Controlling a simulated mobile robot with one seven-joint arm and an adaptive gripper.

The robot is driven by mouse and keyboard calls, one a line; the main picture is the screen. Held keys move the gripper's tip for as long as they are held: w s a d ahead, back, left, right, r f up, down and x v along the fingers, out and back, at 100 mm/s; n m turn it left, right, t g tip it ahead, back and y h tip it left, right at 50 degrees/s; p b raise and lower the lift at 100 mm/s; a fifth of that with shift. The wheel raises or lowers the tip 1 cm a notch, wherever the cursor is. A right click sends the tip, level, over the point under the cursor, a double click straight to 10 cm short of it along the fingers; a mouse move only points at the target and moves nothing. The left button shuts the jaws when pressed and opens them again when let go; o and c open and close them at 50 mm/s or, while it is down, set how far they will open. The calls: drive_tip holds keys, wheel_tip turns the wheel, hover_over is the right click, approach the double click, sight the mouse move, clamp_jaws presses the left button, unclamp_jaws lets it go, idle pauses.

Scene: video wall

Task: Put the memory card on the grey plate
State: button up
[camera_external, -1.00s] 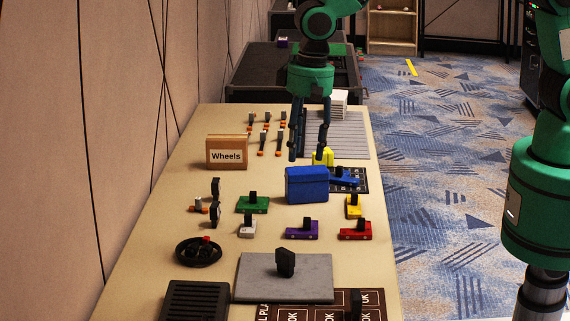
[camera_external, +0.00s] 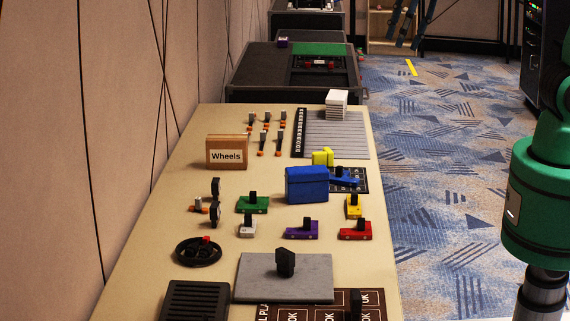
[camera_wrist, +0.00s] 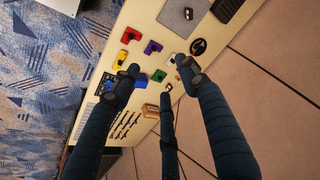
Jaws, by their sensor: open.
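The grey plate (camera_external: 255,285) lies flat at the near end of the table. A small upright black piece (camera_external: 285,263) stands on it; I cannot tell what it is. In the wrist view the grey plate (camera_wrist: 172,22) is at the top, with the dark piece on it. I cannot make out a memory card for sure among the small parts. My gripper (camera_external: 408,38) is high at the top right, over the floor side beyond the table. It is open and empty, its dark blue fingers spread in the wrist view (camera_wrist: 163,80).
The table holds a blue box (camera_external: 307,185), a Wheels box (camera_external: 227,152), green (camera_external: 252,204), purple (camera_external: 301,230), red (camera_external: 355,231) and yellow (camera_external: 353,206) blocks, a black round tray (camera_external: 198,252) and a slotted grey board (camera_external: 340,135) with a white stack (camera_external: 337,98).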

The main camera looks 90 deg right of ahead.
drive_tip(key=s+d+r+n+t, duration=0.1)
drive_tip(key=s+d+n, duration=0.1)
drive_tip(key=s, duration=1.3)
drive_tip(key=shift+s+d+r+n+t, duration=0.3)
drive_tip(key=shift+s+d+r+n, duration=0.1)
drive_tip(key=shift+d, duration=0.3)
drive_tip(key=shift+f+b, duration=0.5)
